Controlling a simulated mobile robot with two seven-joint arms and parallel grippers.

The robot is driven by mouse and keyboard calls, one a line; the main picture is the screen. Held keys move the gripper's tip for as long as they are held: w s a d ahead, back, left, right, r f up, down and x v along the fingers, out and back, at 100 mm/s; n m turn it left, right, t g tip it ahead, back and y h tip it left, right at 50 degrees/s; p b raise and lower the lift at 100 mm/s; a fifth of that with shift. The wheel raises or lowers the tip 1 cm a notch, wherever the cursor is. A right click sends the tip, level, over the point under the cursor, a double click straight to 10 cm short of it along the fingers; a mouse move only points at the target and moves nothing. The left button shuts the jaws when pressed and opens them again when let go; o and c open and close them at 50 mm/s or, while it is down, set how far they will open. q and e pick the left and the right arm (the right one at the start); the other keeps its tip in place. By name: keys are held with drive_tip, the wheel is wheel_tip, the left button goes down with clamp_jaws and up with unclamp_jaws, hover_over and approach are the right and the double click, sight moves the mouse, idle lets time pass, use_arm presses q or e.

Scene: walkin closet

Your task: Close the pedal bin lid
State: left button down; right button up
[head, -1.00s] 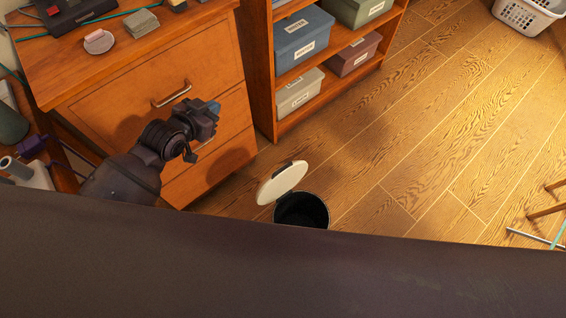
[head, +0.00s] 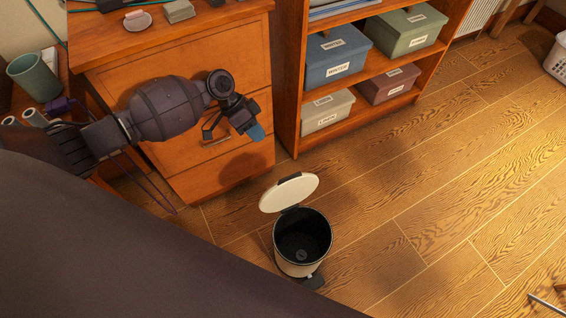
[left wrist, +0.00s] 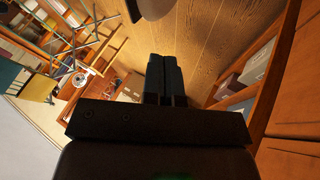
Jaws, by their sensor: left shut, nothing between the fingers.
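The pedal bin (head: 292,262) stands upright on the wood floor, cream-coloured with a dark, open mouth. Its cream lid (head: 289,193) is raised, hinged at the far left side of the rim. A dark pedal (head: 314,282) sticks out at its near right foot. My left gripper (head: 254,131) is in front of the dresser, above and to the left of the lid, apart from it. Its two fingers (left wrist: 165,76) are together and empty in the left wrist view. A pale rounded shape at the top of that view may be the lid. My right gripper is out of view.
A wooden dresser (head: 220,171) stands behind and left of the bin. A shelf unit with labelled boxes (head: 338,58) stands behind it. The floor (head: 440,190) to the right is clear. A white basket (head: 556,62) is at the far right.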

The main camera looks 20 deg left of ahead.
use_arm(q)
drive_tip(key=s+d+f, duration=0.1)
drive_tip(key=d+f, duration=0.1)
drive_tip(key=d, duration=0.1)
drive_tip(key=d+f+b, duration=0.1)
drive_tip(key=d+f, duration=0.2)
drive_tip(key=s+d+f, duration=0.1)
drive_tip(key=d+f, duration=0.1)
drive_tip(key=shift+s+d+f, duration=0.35)
drive_tip(key=shift+d+f, duration=0.05)
drive_tip(key=shift+s+d+f, duration=0.1)
